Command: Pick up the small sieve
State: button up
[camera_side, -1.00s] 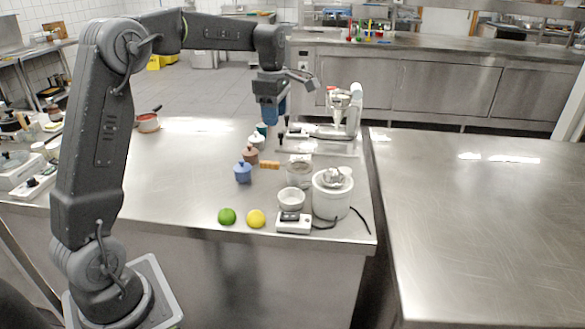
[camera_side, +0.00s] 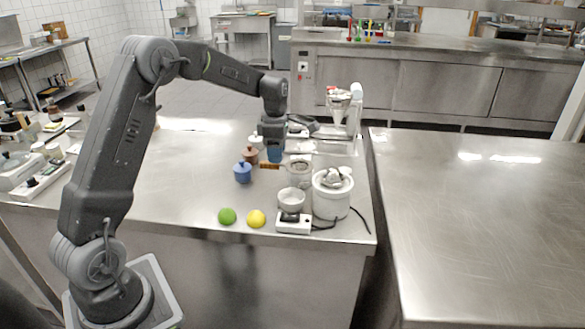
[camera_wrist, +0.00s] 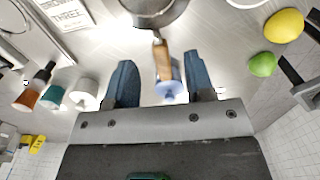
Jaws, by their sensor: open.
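The small sieve has a wooden handle (camera_side: 269,166) pointing left and a grey metal bowl (camera_side: 300,174) beside the white pots. In the wrist view its handle (camera_wrist: 162,58) runs down from the bowl (camera_wrist: 150,8), which is cut off at the top edge. My gripper (camera_side: 274,156) hangs over the handle. In the wrist view my gripper (camera_wrist: 160,78) is open, with one blue finger on each side of the handle. I cannot tell whether the fingers are down at handle height.
A blue lidded pot (camera_side: 242,173) and a brown pot (camera_side: 250,155) stand left of the handle. A white bowl (camera_side: 291,200), white crock (camera_side: 331,198), small scale (camera_side: 293,224), lemon (camera_side: 256,218) and lime (camera_side: 227,216) are in front. A metal stand (camera_side: 340,125) is behind.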

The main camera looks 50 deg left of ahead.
notch_tip(320, 180, down, 3)
jog(key=shift+f, duration=0.15)
grip_shut()
dwell(0.4)
